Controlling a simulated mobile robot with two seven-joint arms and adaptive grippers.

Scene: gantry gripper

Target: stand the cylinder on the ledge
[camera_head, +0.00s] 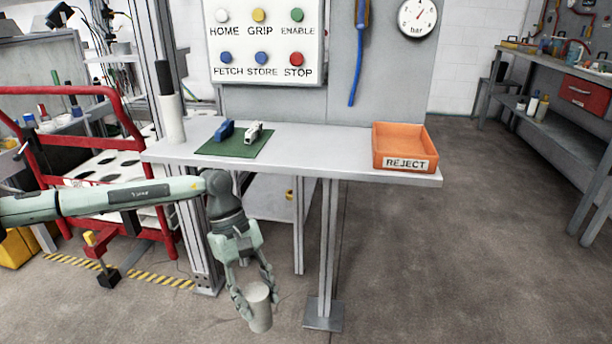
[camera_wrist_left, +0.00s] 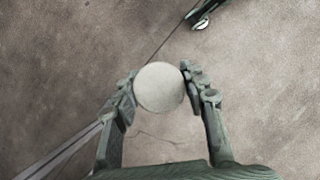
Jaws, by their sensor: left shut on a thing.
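A pale grey cylinder (camera_head: 259,308) is between the fingers of my left gripper (camera_head: 257,299), below the ledge's height and in front of it. The gripper points down and is shut on the cylinder, which looks slightly tilted in the head view. In the left wrist view the cylinder's round end (camera_wrist_left: 159,87) shows between both fingertips (camera_wrist_left: 157,86), with floor beyond. The grey ledge (camera_head: 310,152) runs across the middle of the head view, above and behind the gripper. My right gripper is not in view.
On the ledge are an orange REJECT bin (camera_head: 404,163) at right, a green mat (camera_head: 237,146) with a blue and a white item, and a white upright cylinder (camera_head: 171,119) at left. The ledge is bare between mat and bin. A button panel (camera_head: 266,42) hangs above. A red cart frame (camera_head: 60,93) stands left.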

